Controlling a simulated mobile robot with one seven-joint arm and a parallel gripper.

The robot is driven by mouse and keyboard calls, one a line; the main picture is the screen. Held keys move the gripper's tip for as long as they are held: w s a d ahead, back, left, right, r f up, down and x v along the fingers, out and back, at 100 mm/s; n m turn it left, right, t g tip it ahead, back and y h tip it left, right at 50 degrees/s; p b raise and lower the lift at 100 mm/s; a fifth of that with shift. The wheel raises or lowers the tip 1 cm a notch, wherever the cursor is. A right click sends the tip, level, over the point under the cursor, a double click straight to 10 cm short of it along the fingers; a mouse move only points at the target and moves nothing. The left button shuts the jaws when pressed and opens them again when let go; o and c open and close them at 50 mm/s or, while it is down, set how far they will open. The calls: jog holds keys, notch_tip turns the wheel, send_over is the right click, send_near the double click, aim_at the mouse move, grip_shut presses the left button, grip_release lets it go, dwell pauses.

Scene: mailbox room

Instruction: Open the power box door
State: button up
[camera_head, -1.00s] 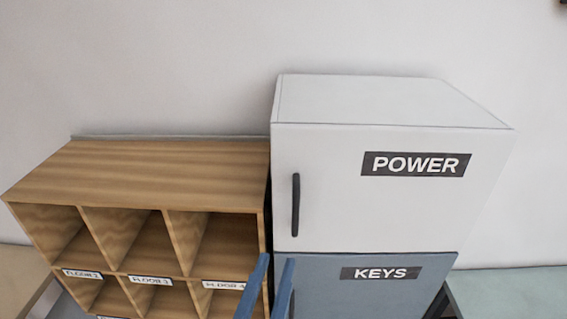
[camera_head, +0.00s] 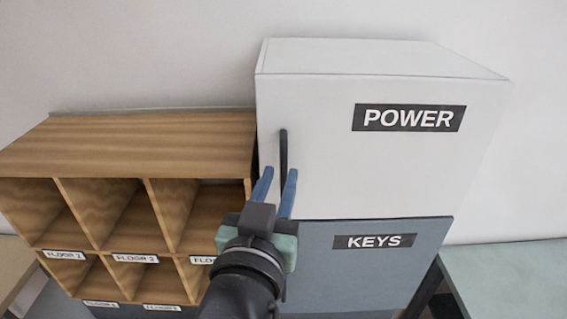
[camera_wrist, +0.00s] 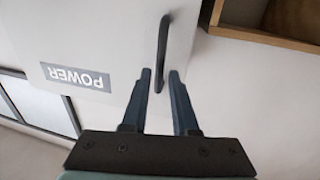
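The white power box (camera_head: 400,165) with a black POWER label stands on top of the blue-grey KEYS box. Its door is shut. A dark vertical handle (camera_head: 283,155) is at the door's left edge. My gripper (camera_head: 278,173) has two blue fingers, open and empty, in front of the handle's lower part in the head view.
The blue-grey KEYS box (camera_head: 350,270) is directly below. A wooden pigeonhole shelf (camera_head: 130,140) with floor labels stands close on the left. A pale green surface (camera_head: 510,280) is at the lower right. The space before the white door is free.

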aim_at(283, 169)
jog(key=shift+w+d+p, duration=0.2)
jog(key=shift+w+p, duration=0.1)
jog(key=shift+w, duration=0.65)
jog(key=shift+w+d+p, duration=0.2)
jog(key=shift+w+p, duration=0.05)
jog(key=shift+w, duration=0.65)
jog(key=shift+c, duration=0.2)
grip_shut()
